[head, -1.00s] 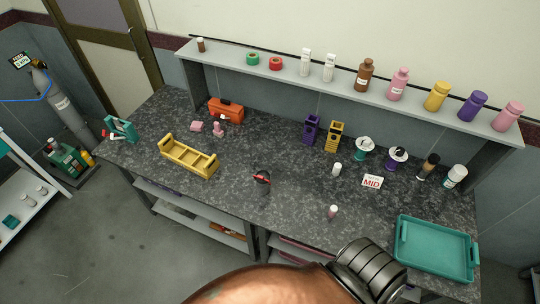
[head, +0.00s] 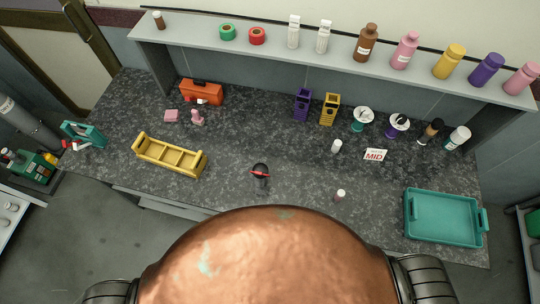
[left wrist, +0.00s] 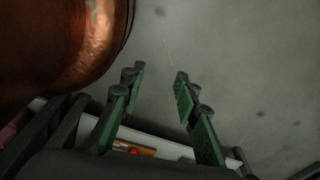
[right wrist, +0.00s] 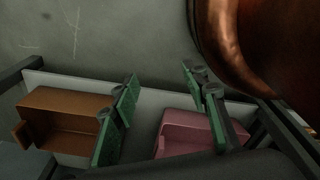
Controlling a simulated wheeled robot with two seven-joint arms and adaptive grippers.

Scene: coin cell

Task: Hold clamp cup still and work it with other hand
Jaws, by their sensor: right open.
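The clamp cup seems to be the small dark cup with a red bar across its top (head: 260,173), standing on the dark speckled worktop (head: 300,190) near its front middle. I cannot make out its finer details. My left gripper (left wrist: 158,85) is open and empty in the left wrist view, with the grey floor between its green-padded fingers. My right gripper (right wrist: 160,85) is open and empty in the right wrist view, in front of the lower shelf. Neither gripper shows in the head view, and both are away from the cup.
A yellow divided rack (head: 172,157) stands left of the cup and a teal tray (head: 481,220) at the right. A small capped vial (head: 340,195) and a white MID card (head: 375,155) lie between. A shelf of bottles (head: 275,55) runs along the back. Below are brown (right wrist: 70,100) and pink bins (right wrist: 185,130).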

